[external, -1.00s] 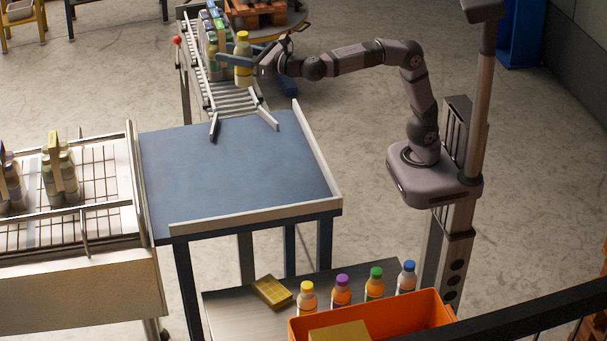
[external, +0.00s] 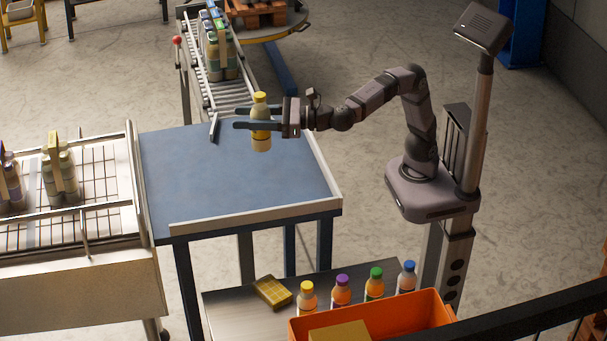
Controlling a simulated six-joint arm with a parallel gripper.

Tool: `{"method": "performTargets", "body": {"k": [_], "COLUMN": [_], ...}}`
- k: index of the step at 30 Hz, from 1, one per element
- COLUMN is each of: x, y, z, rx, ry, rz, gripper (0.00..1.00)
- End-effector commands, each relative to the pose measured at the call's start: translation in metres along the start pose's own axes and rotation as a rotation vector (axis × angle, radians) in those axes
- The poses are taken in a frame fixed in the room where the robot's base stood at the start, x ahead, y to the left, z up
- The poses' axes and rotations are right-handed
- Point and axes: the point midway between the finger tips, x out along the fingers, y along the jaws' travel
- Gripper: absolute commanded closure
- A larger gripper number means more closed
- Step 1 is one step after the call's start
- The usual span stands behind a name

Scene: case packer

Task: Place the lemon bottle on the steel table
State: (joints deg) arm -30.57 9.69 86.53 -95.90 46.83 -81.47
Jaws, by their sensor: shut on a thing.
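The lemon bottle (external: 261,139), pale yellow with a yellow cap, is upright in my gripper (external: 244,118). My gripper is shut on its upper body, with the fingers pointing left. The bottle is over the far part of the blue-topped table (external: 230,175) and looks held above it; the exact gap is hard to tell. The steel table (external: 235,313) is a low grey metal top at the bottom of the view, in front of the blue-topped table. Its right part is hidden behind an orange crate.
On the steel table stand a yellow box (external: 272,291) and a row of bottles with yellow (external: 307,298), purple (external: 341,291), green (external: 375,284) and blue (external: 407,278) caps. The orange crate (external: 430,325) is in front. A roller conveyor (external: 228,97) with bottles lies behind.

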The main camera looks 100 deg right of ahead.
Motion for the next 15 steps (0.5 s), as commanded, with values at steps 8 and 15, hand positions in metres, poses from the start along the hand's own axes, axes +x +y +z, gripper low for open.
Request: {"method": "performTargets", "body": {"k": [8, 15], "x": [-0.064, -0.130], "y": [0.105, 0.176], "z": [-0.074, -0.140], "rx": [-0.002, -0.003], "ry": [0.000, 0.000], "rz": [0.203, 0.362], "gripper": [0.88, 0.88]}}
